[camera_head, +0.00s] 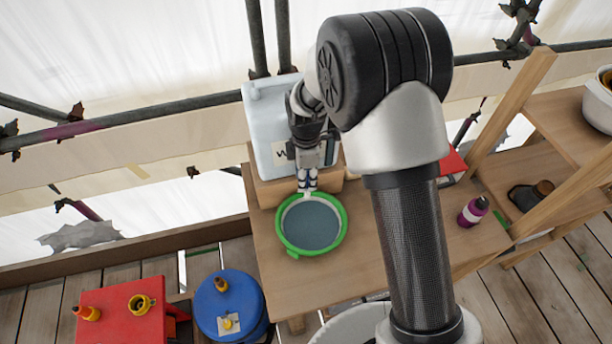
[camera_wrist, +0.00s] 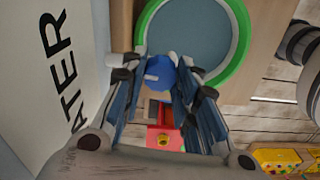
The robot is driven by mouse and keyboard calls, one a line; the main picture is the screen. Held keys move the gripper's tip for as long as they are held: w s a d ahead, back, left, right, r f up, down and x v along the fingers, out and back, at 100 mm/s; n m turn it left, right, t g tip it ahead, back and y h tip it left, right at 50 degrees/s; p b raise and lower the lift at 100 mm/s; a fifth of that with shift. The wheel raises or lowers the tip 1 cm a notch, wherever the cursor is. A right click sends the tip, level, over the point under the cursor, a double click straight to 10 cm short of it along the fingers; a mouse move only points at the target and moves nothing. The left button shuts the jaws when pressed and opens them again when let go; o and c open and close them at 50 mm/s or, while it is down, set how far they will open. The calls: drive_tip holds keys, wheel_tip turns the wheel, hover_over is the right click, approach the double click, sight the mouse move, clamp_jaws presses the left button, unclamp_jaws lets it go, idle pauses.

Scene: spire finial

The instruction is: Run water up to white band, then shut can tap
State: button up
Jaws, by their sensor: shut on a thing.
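A white water can (camera_head: 265,115) stands on a wooden block on the bench, with part of the word WATER showing on its side (camera_wrist: 40,70). A green-rimmed tub (camera_head: 288,247) sits below its tap, with grey-blue water (camera_head: 312,228) inside and a pale band (camera_head: 283,212) between water and rim. The tub also shows in the wrist view (camera_wrist: 245,50). My gripper (camera_head: 308,184) is at the can's front, above the tub's back rim. In the wrist view it is shut on the blue tap handle (camera_wrist: 160,72). I cannot make out a running stream.
A wooden bench (camera_head: 400,262) holds the tub, with a purple bottle (camera_head: 473,211) at its right. A blue drum (camera_head: 228,305) and a red table (camera_head: 118,312) stand at the left. Scaffold poles (camera_head: 130,117) run behind. Wooden shelving (camera_head: 540,140) is at the right.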

drive_tip(key=shift+n, duration=0.6)
drive_tip(key=o, duration=1.1)
wheel_tip(320, 180, up, 12)
drive_tip(key=shift+r, duration=0.1)
idle(0.3)
